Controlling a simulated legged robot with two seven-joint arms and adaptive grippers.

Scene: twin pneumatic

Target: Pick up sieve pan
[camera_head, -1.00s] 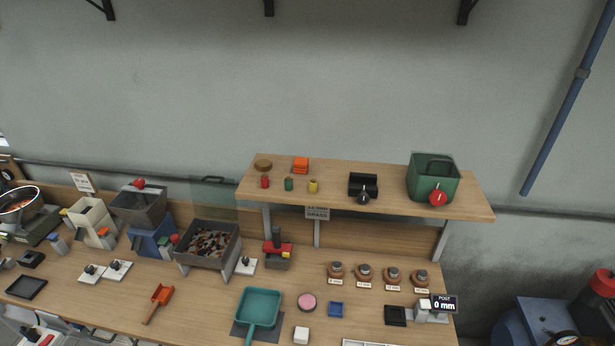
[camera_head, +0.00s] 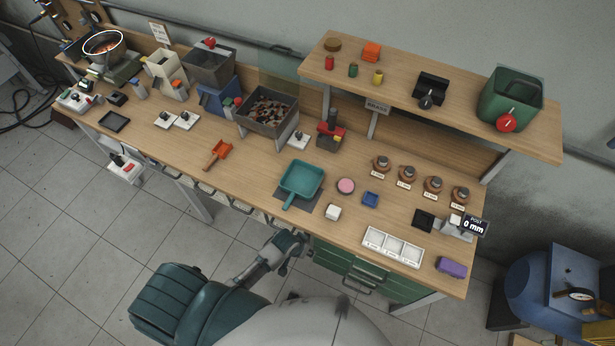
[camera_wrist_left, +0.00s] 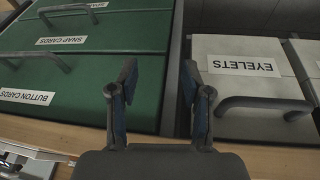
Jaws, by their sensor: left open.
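A teal square pan with a handle (camera_head: 302,178), which looks like the sieve pan, lies on a dark mat (camera_head: 271,198) near the front edge of the bench. Its handle points toward me. My left gripper (camera_head: 296,248) is in front of the bench, below the front edge and apart from the pan. In the left wrist view the two fingers of my left gripper (camera_wrist_left: 159,85) are open and empty, facing labelled drawers. The pan does not show in the left wrist view. My right gripper is not in view.
A raised shelf (camera_head: 450,85) stands behind. Green drawers (camera_head: 345,268) with protruding handles sit under the bench.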

